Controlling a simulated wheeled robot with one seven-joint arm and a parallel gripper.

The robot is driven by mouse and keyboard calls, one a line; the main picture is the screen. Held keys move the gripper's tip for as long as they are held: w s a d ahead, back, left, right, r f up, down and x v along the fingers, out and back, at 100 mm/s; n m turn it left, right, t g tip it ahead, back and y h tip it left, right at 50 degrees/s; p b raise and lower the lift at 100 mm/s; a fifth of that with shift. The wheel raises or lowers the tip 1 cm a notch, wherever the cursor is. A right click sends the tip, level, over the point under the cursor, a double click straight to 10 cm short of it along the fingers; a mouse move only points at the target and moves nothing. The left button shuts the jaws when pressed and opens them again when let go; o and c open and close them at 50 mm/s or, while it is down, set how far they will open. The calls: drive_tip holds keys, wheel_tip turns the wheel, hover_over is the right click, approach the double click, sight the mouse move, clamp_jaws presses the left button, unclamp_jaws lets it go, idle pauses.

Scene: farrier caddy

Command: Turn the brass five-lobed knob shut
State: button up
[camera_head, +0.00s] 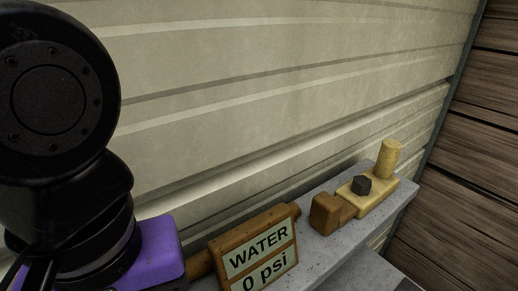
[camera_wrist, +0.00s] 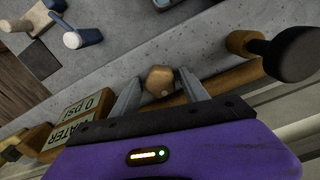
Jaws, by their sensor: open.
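The brass knob (camera_wrist: 160,80) shows in the wrist view as a small brownish-gold, lobed shape with a paler spot on its face. My gripper (camera_wrist: 158,90) is open, with one grey finger on each side of the knob. I cannot tell whether either finger touches it. In the head view only the purple body of my gripper (camera_head: 158,252) shows, at the lower left below my black arm. The fingertips and the knob are hidden there.
A sign reading "WATER 0 psi" (camera_head: 259,256) stands right of my gripper, also in the wrist view (camera_wrist: 76,118). Beyond it are a brown block (camera_head: 325,213) and a yellow plate (camera_head: 378,198) on a grey ledge. A dark round handle (camera_wrist: 290,55) is close on the wrist view's right.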

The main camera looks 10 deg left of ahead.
drive_tip(key=n+b, duration=0.1)
drive_tip(key=n, duration=0.1)
drive_tip(key=shift+f+n, duration=0.15)
drive_tip(key=shift+n, duration=0.25)
drive_tip(key=n+b, duration=0.1)
drive_tip(key=n, duration=0.2)
drive_tip(key=shift+r, duration=0.2)
clamp_jaws()
drive_tip(key=m, duration=0.5)
idle(0.6)
